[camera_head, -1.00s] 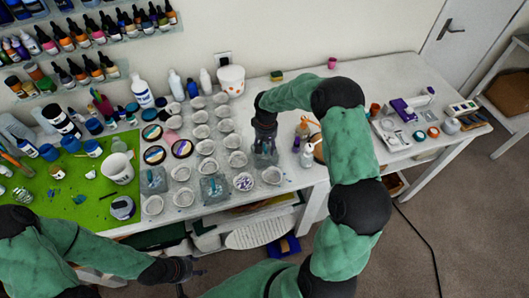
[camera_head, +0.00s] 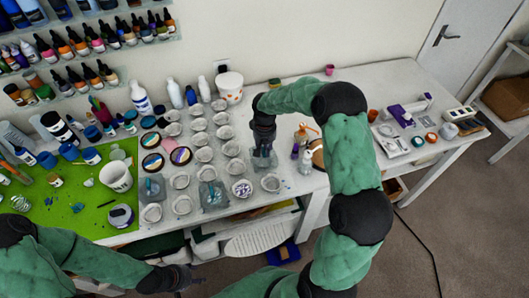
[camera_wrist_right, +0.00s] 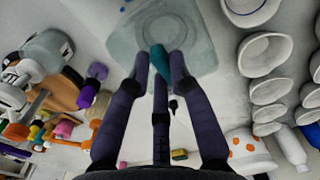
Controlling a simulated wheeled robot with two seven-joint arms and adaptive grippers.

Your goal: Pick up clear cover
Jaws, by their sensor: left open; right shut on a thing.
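The clear cover (camera_wrist_right: 188,62) is a see-through square plate with a round ring and a teal knob (camera_wrist_right: 160,62). In the right wrist view, the fingers of my right gripper (camera_wrist_right: 160,70) are shut on the knob. In the head view, my right gripper (camera_head: 263,145) is above this cover (camera_head: 264,162), right of the rows of cups. Whether the cover touches the table is hard to tell. Similar clear covers with teal knobs stand at the left (camera_head: 152,186) and the middle (camera_head: 212,196). My left gripper (camera_head: 195,278) is open and empty, low in front of the table.
A white tub with orange dots (camera_head: 230,84) is behind. The green mat (camera_head: 75,205) lies at the left.

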